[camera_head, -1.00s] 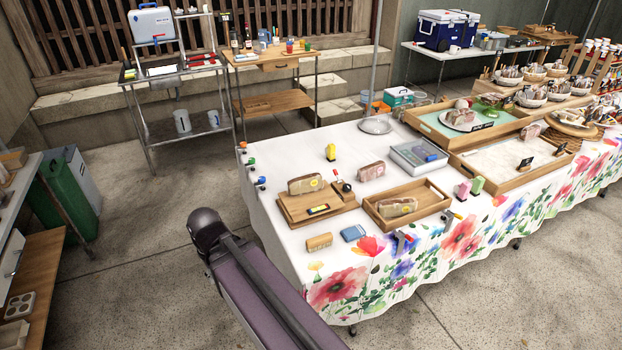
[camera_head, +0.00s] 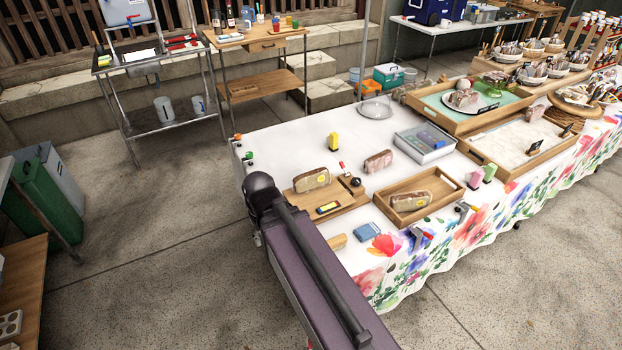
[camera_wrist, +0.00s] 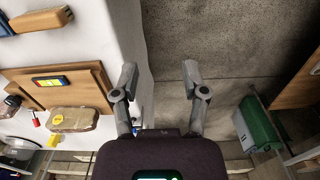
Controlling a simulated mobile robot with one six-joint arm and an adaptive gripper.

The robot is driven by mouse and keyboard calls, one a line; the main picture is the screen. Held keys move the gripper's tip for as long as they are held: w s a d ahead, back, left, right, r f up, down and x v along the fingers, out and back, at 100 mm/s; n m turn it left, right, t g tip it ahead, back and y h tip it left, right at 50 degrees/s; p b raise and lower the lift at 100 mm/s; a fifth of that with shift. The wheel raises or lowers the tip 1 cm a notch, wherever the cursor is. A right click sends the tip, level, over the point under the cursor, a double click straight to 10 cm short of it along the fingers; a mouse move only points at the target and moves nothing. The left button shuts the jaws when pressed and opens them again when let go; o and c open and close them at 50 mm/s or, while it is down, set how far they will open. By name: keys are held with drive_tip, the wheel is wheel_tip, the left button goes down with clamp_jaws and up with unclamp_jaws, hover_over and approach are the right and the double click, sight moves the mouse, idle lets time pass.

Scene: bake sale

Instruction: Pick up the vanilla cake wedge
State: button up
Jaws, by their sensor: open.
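My gripper (camera_wrist: 159,74) is open and empty, with its two fingers apart over the table's left edge and the floor. Several wrapped cake-like pieces are on the table; I cannot tell which is the vanilla cake wedge. One with a yellow sticker (camera_head: 311,180) is on a wooden board (camera_head: 345,203) and also shows in the wrist view (camera_wrist: 73,119), left of my gripper. A pinkish one (camera_head: 378,161) lies behind on the cloth. Another (camera_head: 410,200) lies in a wooden tray (camera_head: 440,207). In the head view my arm hides the gripper's fingers.
A grey box (camera_head: 425,143), a yellow item (camera_head: 333,141), a blue item (camera_head: 368,231) and a tan block (camera_head: 337,241) are on the floral-clothed table (camera_head: 285,145). Wooden display trays (camera_head: 465,123) fill its far right. Floor left of the table is open.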

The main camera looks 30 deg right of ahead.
drive_tip(key=shift+s+d+r, duration=0.1)
drive_tip(key=shift+d, duration=0.05)
drive_tip(key=shift+o, duration=0.4)
drive_tip(key=shift+d, duration=0.15)
drive_tip(key=o, duration=0.3)
drive_tip(key=shift+o, duration=0.7)
drive_tip(key=shift+w+d, duration=0.15)
drive_tip(key=shift+w, duration=0.1)
drive_tip(key=w+d+m+h+b, duration=0.4)
drive_tip(key=w+m, duration=0.2)
drive_tip(key=w, duration=0.2)
drive_tip(key=w+d+m+h+b, duration=0.3)
drive_tip(key=w+d+m+h, duration=0.1)
drive_tip(key=w, duration=0.4)
drive_tip(key=w+d+f+m+h+b, duration=0.1)
drive_tip(key=w+d+m+h+b, duration=0.3)
drive_tip(key=w+d+m, duration=0.2)
drive_tip(key=w+m, duration=0.1)
drive_tip(key=w, duration=0.1)
drive_tip(key=shift+w+m+h+b, duration=0.3)
drive_tip(key=shift+w+m+h, duration=0.1)
drive_tip(key=shift+f, duration=0.2)
